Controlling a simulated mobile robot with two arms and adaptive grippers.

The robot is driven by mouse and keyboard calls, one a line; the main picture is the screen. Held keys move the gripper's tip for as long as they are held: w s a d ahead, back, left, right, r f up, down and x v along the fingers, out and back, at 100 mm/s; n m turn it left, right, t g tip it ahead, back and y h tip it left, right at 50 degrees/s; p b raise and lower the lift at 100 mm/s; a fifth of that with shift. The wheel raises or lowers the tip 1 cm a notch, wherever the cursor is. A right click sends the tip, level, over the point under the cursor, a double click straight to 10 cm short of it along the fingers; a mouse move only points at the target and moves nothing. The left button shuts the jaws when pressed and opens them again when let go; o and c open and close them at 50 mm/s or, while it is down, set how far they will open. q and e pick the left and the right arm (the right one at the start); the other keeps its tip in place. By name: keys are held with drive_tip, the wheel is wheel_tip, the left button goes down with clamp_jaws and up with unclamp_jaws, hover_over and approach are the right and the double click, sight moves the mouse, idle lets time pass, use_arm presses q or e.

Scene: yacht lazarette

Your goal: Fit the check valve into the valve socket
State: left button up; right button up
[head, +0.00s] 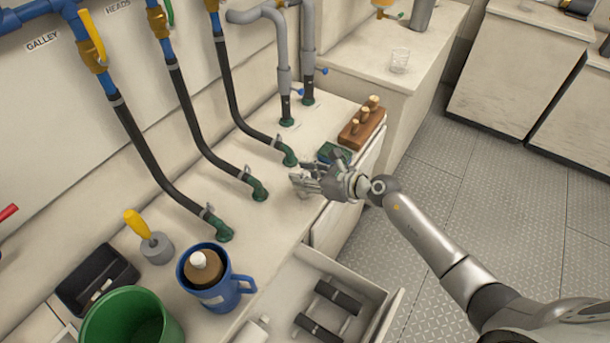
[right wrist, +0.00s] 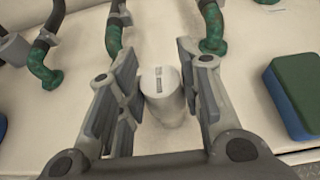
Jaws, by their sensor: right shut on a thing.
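My right gripper (head: 310,182) is over the bench top, beside the green elbow of the rightmost black hose. In the right wrist view its two fingers (right wrist: 160,100) are on either side of a pale grey-white cylinder with a dark slot-like mark on its end (right wrist: 160,82), which I take to be the check valve. The gripper is shut on it. In the head view the fingers mostly hide this piece. I cannot pick out the valve socket for certain; green pipe elbows (head: 289,156) stand on the bench close by. My left gripper is not in view.
A green-and-blue sponge-like block (right wrist: 295,90) and a wooden rack with pegs (head: 362,127) lie close to the gripper. A blue mug (head: 222,297), green bucket (head: 110,325) and yellow-handled tool (head: 137,224) stand nearer. An open drawer (head: 378,318) juts out below.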

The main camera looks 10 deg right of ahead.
drive_tip(key=shift+f, duration=0.1)
drive_tip(key=shift+f+b, duration=0.15)
drive_tip(key=shift+b, duration=0.15)
drive_tip(key=o, duration=1)
drive_tip(key=shift+r+p, duration=0.4)
drive_tip(key=b+v, duration=0.1)
drive_tip(key=v, duration=1.1)
drive_tip(key=shift+f, duration=0.1)
